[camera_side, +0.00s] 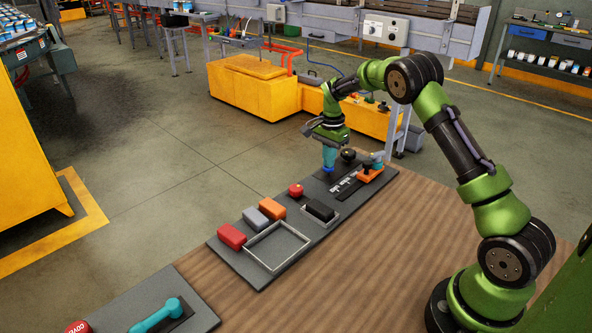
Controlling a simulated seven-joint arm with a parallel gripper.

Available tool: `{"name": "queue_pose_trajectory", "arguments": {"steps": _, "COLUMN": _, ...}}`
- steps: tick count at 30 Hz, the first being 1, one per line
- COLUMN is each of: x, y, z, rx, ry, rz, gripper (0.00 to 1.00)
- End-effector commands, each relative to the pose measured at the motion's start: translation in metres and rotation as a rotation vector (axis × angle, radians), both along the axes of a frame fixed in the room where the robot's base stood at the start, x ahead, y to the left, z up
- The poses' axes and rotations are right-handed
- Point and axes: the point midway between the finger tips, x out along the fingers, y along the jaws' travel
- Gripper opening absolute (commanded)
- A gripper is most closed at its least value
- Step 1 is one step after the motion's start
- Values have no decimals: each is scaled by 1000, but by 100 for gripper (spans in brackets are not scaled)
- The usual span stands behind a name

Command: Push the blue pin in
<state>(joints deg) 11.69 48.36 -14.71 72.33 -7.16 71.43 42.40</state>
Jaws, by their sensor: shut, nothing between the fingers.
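A small blue part (377,160) shows at the orange fixture (370,173) near the far right end of the dark board. It is too small to tell whether it is the blue pin or how far in it sits. My gripper (328,173) is shut and empty. It points down over the far part of the board, left of the orange fixture and apart from it.
A black round knob (348,155) stands behind the strip. A red button (296,190), a black block in a small tray (320,210), an empty square tray (276,247), and red, grey and orange blocks (271,208) lie nearer on the board. The wooden table (400,235) is clear at right.

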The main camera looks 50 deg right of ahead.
Motion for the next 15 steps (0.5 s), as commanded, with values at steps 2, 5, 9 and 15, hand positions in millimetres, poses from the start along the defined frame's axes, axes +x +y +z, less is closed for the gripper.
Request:
{"name": "queue_pose_trajectory", "arguments": {"steps": 2, "x": -1, "y": 0, "z": -8, "rx": 1, "ry": 5, "rz": 0, "gripper": 0}}
{"name": "queue_pose_trajectory", "arguments": {"steps": 5, "x": -2, "y": 0, "z": -9, "rx": 1, "ry": 7, "rz": 0, "gripper": 0}}
{"name": "queue_pose_trajectory", "arguments": {"steps": 9, "x": -3, "y": 0, "z": -10, "rx": 1, "ry": 10, "rz": 0, "gripper": 0}}
{"name": "queue_pose_trajectory", "arguments": {"steps": 15, "x": -2, "y": 0, "z": 4, "rx": -1, "ry": 6, "rz": 0, "gripper": 0}}
